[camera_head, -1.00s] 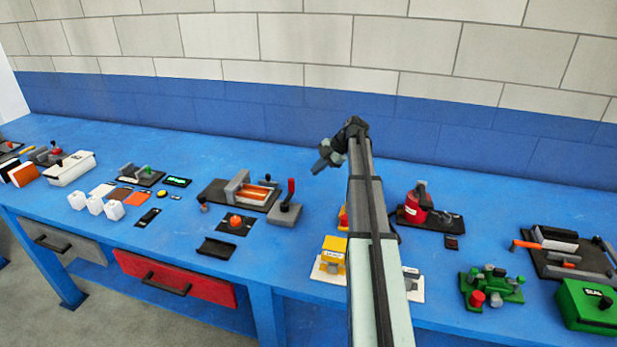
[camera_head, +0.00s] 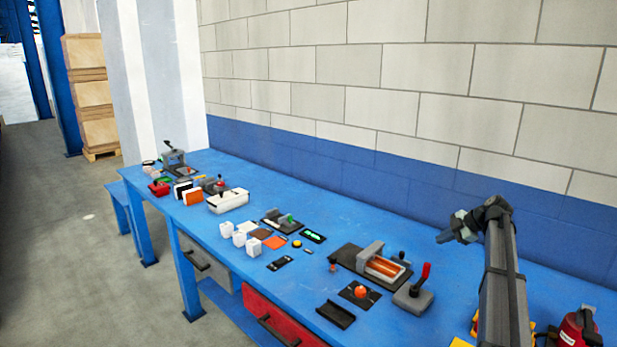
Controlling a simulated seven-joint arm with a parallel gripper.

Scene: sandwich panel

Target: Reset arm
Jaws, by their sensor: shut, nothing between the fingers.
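My arm rises from the bottom right of the head view, with my gripper (camera_head: 447,234) at its upper end. The gripper points left and hangs above the back part of the blue bench (camera_head: 330,220). Its fingers are small in the picture, look closed and hold nothing. It is clear of the press-like device with orange bars (camera_head: 384,267) and the grey block with a red lever (camera_head: 415,294), which stand to its lower left.
A black pad with an orange knob (camera_head: 360,293) and a black tray (camera_head: 336,314) lie near the front edge. White containers (camera_head: 239,238) and a white box (camera_head: 228,200) stand farther left. A red cylinder (camera_head: 572,328) is right of my arm. The bench's back strip is clear.

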